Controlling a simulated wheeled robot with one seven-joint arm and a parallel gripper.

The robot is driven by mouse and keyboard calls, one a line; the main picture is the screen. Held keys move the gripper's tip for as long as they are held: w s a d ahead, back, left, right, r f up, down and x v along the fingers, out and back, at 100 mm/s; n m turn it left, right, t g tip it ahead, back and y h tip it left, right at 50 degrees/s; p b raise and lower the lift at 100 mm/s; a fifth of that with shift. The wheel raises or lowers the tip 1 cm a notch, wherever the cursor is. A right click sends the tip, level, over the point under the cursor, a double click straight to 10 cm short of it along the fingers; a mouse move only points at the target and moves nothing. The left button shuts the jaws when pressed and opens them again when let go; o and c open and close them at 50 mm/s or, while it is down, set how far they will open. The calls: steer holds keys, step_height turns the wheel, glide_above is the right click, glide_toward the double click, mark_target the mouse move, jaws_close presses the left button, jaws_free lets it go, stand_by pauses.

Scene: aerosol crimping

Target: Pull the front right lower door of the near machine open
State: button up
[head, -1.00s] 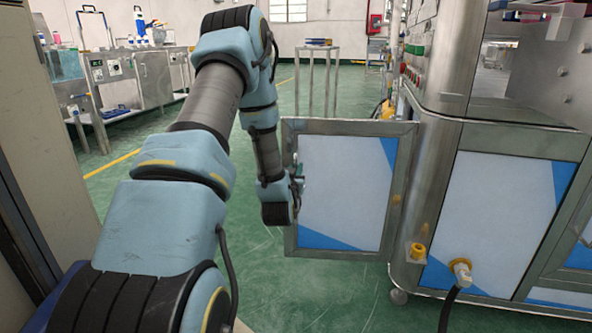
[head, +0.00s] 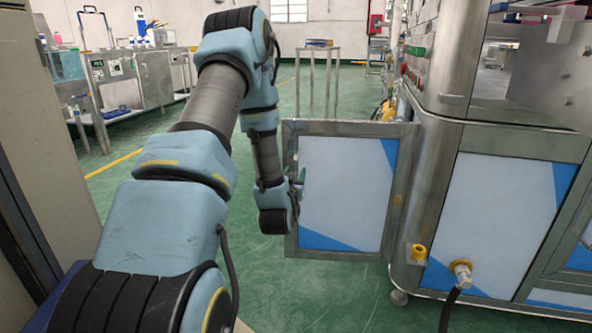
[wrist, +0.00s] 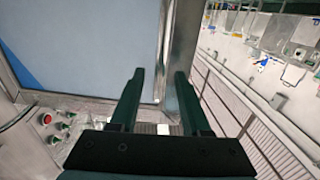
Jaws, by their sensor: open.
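The lower door (head: 345,190) of the near machine stands swung out, projecting left from the machine's corner, with a white panel, blue corners and a metal frame. My gripper (head: 299,185) is at the door's free left edge, mostly hidden behind my wrist in the head view. In the wrist view my gripper (wrist: 159,75) is open, its two dark fingers apart. The door's metal edge (wrist: 166,60) shows between the fingers there, beside the blue-grey panel. Whether either finger touches the door I cannot tell.
The near machine (head: 490,205) fills the right side, with a yellow fitting (head: 416,253) and a black hose (head: 452,305) low on it. A pale cabinet (head: 50,150) stands close at left. Green floor (head: 255,290) is clear left of the door.

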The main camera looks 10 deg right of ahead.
steer(key=v, duration=0.8)
steer(key=shift+s+p, duration=0.15)
steer(key=shift+p, duration=0.2)
steer(key=s+a+r+n+g+y+p, duration=0.1)
steer(key=s+a+r+g+y, duration=0.15)
steer(key=s+a+g, duration=0.5)
steer(key=s+a+r+n+g+y, duration=0.15)
steer(key=s+a+r+g, duration=0.3)
steer(key=s+g, duration=0.5)
step_height(320, 180, up, 33)
steer(key=t+p, duration=0.1)
steer(key=p, duration=3.3)
steer(key=shift+s+y, duration=0.4)
steer(key=shift+s, duration=0.05)
steer(key=shift+o, duration=0.2)
steer(key=shift+w+a+m, duration=0.1)
steer(key=shift+m, duration=0.15)
